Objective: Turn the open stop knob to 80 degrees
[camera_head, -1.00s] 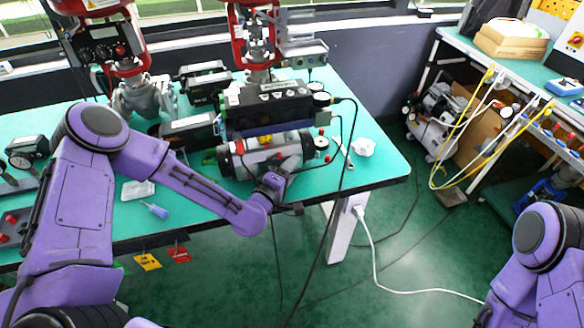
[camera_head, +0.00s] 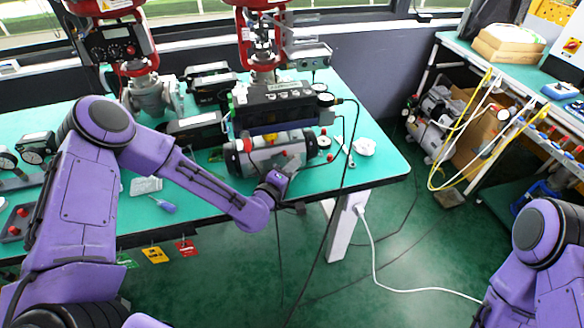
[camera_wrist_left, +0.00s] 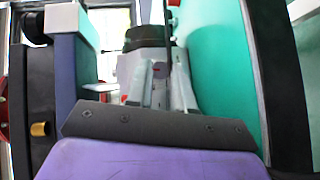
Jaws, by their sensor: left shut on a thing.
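The silver actuator (camera_head: 262,157) with dark ends lies on the green table below a black positioner box (camera_head: 275,108). My left gripper (camera_head: 282,178) is at the front right of the actuator, close against it at the table's front edge. It is shut on a small part there, which fits the open stop knob. The gripper hides that knob, so its angle cannot be read. In the left wrist view a dark plate of my gripper (camera_wrist_left: 155,125) covers the lower middle, and pale metal parts (camera_wrist_left: 150,80) show beyond it. My right gripper is out of view.
A blue-handled screwdriver (camera_head: 162,205) lies left of the actuator. A black cable (camera_head: 348,160) hangs over the table edge near my gripper.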

